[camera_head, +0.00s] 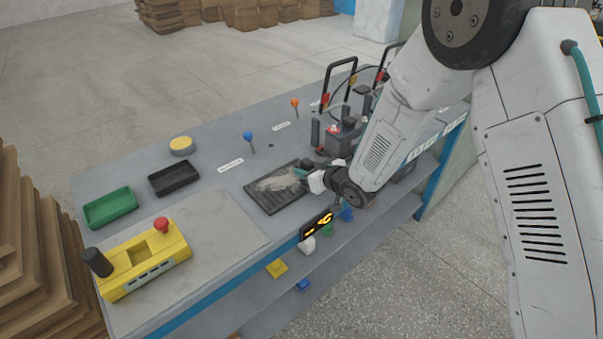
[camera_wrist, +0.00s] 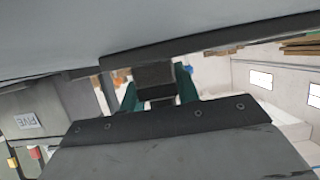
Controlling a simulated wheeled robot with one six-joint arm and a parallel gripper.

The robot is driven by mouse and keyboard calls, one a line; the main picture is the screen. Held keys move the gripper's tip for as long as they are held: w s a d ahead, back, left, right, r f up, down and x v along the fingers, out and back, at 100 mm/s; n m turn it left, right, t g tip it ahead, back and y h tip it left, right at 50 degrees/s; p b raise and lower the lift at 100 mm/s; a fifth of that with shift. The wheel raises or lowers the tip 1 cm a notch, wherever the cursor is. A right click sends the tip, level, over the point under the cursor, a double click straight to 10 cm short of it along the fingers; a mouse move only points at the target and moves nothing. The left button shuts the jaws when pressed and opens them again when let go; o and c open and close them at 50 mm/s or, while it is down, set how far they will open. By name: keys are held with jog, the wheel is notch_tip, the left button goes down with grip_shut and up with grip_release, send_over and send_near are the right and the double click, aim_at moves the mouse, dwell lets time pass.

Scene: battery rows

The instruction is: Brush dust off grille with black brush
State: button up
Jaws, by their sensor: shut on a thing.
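The black grille (camera_head: 265,204) lies on the grey bench, with a patch of pale dust (camera_head: 275,184) over its middle. My gripper (camera_head: 302,174) is at the grille's right end, low over it. In the wrist view its teal fingers (camera_wrist: 158,84) are shut on a dark block, which I take to be the black brush (camera_wrist: 155,75). Most of the brush is hidden in the head view. I cannot tell whether its bristles touch the grille.
A black tray (camera_head: 174,178), green tray (camera_head: 110,207) and yellow control box (camera_head: 145,262) stand to the left. A yellow round pad (camera_head: 181,145), blue-knobbed lever (camera_head: 248,136) and orange-knobbed lever (camera_head: 295,103) are behind. A black-framed device (camera_head: 342,136) stands close behind my gripper.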

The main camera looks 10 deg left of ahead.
aim_at(284, 181)
jog(key=shift+w+d, duration=0.4)
jog(key=shift+w+a+r, duration=0.2)
jog(key=shift+w+a, duration=0.2)
jog(key=shift+a, duration=0.1)
jog(key=shift+s+a, duration=0.1)
jog(key=shift+a, duration=0.05)
jog(key=shift+s+a+r, duration=0.15)
jog(key=shift+s+a, duration=0.9)
jog(key=shift+s+a+r, duration=0.1)
jog(key=shift+s+a, duration=1.2)
jog(key=shift+s, duration=0.25)
jog(key=shift+s+a+r, duration=0.1)
jog(key=shift+s+a, duration=1.25)
jog(key=shift+s, duration=0.2)
jog(key=shift+s+a+r, duration=0.1)
jog(key=shift+s+a, duration=1.2)
jog(key=shift+s, duration=0.25)
jog(key=shift+a+f, duration=0.1)
jog(key=shift+a, duration=0.35)
jog(key=shift+w, duration=0.45)
jog(key=shift+w+d, duration=1.4)
jog(key=shift+w, duration=0.05)
jog(key=shift+w+d, duration=1.2)
jog(key=shift+w, duration=0.3)
